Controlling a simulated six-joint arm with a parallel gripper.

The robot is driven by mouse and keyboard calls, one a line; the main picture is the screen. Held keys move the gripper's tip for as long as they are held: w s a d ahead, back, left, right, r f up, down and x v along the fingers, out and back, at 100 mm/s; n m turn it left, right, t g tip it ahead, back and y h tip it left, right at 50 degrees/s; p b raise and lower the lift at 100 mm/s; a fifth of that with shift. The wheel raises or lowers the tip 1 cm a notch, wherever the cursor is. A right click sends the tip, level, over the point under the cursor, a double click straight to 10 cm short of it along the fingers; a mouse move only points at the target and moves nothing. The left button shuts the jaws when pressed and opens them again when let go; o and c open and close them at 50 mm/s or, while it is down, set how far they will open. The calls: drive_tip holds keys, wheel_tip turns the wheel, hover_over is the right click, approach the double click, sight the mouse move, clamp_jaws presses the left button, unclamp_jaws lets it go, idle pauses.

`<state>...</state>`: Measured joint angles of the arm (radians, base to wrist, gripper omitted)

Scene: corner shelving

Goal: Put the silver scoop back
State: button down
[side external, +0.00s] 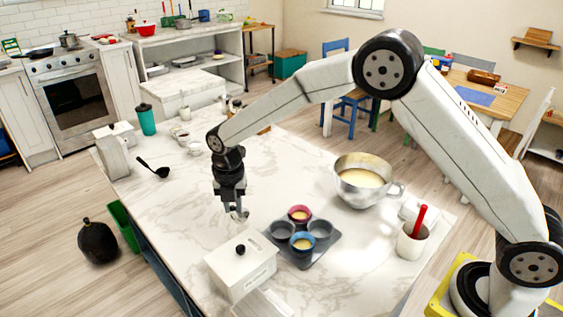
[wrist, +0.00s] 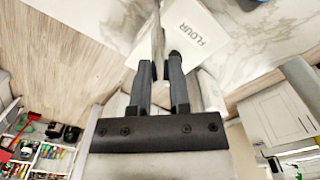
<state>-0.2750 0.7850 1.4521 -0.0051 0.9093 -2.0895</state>
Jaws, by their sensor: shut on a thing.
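My gripper (side external: 235,208) points down above the near part of the marble counter, just behind a white lidded box. In the wrist view, my gripper (wrist: 160,66) is shut on the silver scoop (wrist: 157,38), a narrow grey shape between the fingers. In the side view only a small pale metal part of the scoop (side external: 239,216) shows below the fingers. The white box (side external: 238,270) has a black knob on its lid and looks closed. In the wrist view a white box face (wrist: 196,36) reads FLOUR, partly behind the fingers.
A muffin tin (side external: 319,248) with coloured cups stands right of my gripper. A metal bowl of batter (side external: 366,181) and a white crock with a red handle (side external: 411,242) are farther right. A black ladle (side external: 153,169) lies at the left. The counter between ladle and gripper is clear.

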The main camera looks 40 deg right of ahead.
drive_tip(key=shift+w+a+f, duration=0.2)
drive_tip(key=shift+w+f, duration=0.65)
drive_tip(key=shift+f, duration=0.15)
drive_tip(key=shift+w+a+f, duration=0.2)
drive_tip(key=shift+w+f, duration=0.6)
drive_tip(key=shift+f, duration=0.15)
drive_tip(key=shift+w+f, duration=0.15)
drive_tip(key=shift+f, duration=0.75)
drive_tip(key=shift+w+f, duration=0.1)
drive_tip(key=shift+f, duration=0.95)
drive_tip(key=c, duration=0.6)
unclamp_jaws()
